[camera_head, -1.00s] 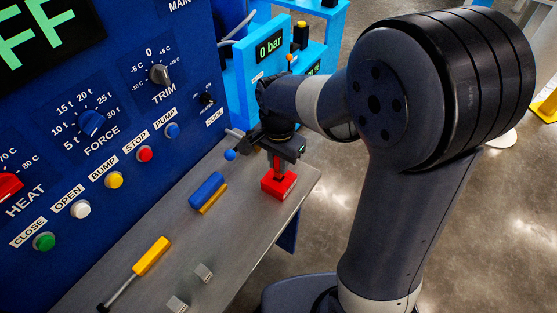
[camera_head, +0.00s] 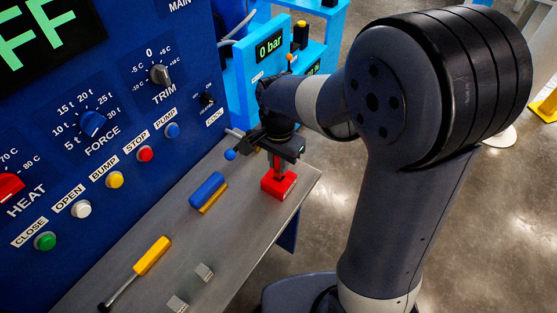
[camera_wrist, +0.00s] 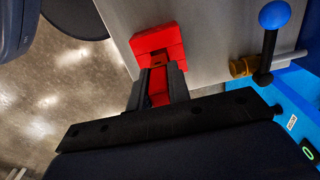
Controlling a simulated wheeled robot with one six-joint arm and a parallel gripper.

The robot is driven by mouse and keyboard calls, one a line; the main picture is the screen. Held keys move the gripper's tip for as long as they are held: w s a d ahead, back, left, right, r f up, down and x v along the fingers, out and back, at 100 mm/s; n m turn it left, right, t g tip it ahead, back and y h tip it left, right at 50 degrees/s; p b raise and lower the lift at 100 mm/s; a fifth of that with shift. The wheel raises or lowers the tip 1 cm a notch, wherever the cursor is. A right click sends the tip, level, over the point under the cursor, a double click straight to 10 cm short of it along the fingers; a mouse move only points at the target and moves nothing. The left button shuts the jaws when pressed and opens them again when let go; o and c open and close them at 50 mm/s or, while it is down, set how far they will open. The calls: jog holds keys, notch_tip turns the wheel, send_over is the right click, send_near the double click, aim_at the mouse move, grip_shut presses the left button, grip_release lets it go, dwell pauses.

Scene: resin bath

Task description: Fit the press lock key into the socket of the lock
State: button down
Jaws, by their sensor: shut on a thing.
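The key's lower end is at the top of the lock. The fingers hide the socket, so I cannot tell how deep the key sits in it.
A blue-knobbed lever (camera_head: 230,155) stands close left of my gripper. The blue control panel (camera_head: 120,60) rises behind. The bench edge is close on the right.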

jog(key=shift+f+b, duration=1.2)
jog(key=shift+f, duration=0.5)
jog(key=c, duration=1.3)
grip_release()
jog(key=shift+o, duration=0.2)
jog(key=shift+r, duration=0.15)
notch_tip(320, 180, up, 11)
jog(key=shift+f+p, duration=0.15)
jog(key=shift+p, duration=0.3)
notch_tip(320, 180, up, 12)
jog(key=p, duration=1)
jog(key=shift+p, duration=0.35)
jog(key=shift+f, duration=0.2)
